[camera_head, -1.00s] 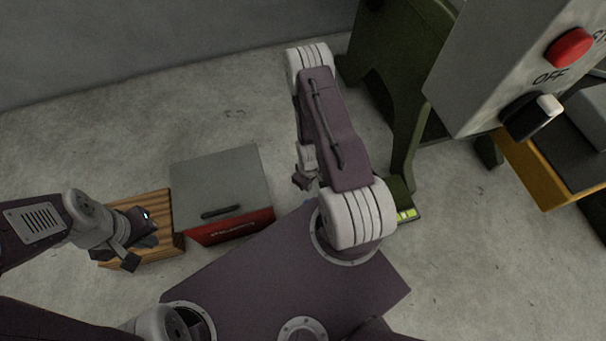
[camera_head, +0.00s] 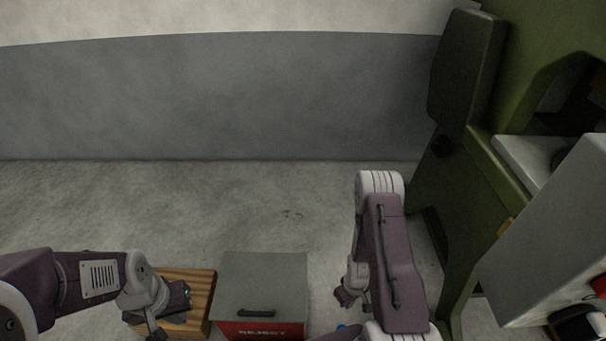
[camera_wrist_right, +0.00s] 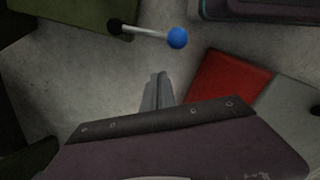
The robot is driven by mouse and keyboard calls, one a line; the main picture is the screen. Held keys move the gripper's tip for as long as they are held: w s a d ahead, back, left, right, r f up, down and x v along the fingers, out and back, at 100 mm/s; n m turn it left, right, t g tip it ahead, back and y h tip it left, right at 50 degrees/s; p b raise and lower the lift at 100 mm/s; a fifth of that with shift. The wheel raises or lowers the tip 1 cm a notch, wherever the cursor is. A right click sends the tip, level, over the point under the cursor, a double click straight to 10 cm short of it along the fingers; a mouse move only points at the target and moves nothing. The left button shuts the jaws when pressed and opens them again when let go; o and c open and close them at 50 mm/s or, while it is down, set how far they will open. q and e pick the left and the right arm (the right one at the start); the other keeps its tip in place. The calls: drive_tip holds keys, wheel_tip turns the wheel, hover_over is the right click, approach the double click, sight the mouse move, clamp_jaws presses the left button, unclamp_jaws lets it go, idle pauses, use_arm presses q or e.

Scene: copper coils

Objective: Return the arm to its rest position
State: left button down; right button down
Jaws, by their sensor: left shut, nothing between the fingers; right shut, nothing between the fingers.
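My right arm (camera_head: 390,255) is folded at the lower right of the head view, its elbow up and its forearm hanging down. My right gripper (camera_head: 344,297) points down beside the red box, apart from it. In the right wrist view its fingers (camera_wrist_right: 157,92) are together with nothing between them. My left arm comes in from the lower left of the head view. My left gripper (camera_head: 172,312) is over the wooden block and is shut, with nothing visible in it.
A red box (camera_head: 262,330) with a grey lid (camera_head: 262,280) and "REJECT" label stands beside a wooden block (camera_head: 203,290). A green machine (camera_head: 470,190) and grey control box (camera_head: 550,235) stand at right. A blue-knobbed lever (camera_wrist_right: 177,38) shows in the wrist view. Open floor lies behind.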

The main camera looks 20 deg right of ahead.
drive_tip(key=shift+a, duration=0.1)
drive_tip(key=w+r+n+t, duration=0.2)
drive_tip(key=w+r+t, duration=0.1)
drive_tip(key=w+r, duration=0.85)
drive_tip(key=w+a+r+t, duration=0.25)
drive_tip(key=a+r, duration=0.25)
drive_tip(key=r, duration=0.6)
drive_tip(key=s+a+r+m+g+p, duration=0.15)
drive_tip(key=s+a+r, duration=0.25)
drive_tip(key=s+r, duration=0.45)
drive_tip(key=s+f+m+g, duration=0.1)
drive_tip(key=s+m+g, duration=0.2)
drive_tip(key=s, duration=0.5)
wheel_tip(320, 180, up, 38)
drive_tip(key=w+p, duration=0.1)
drive_tip(key=p, duration=3.6)
drive_tip(key=shift+p, duration=0.3)
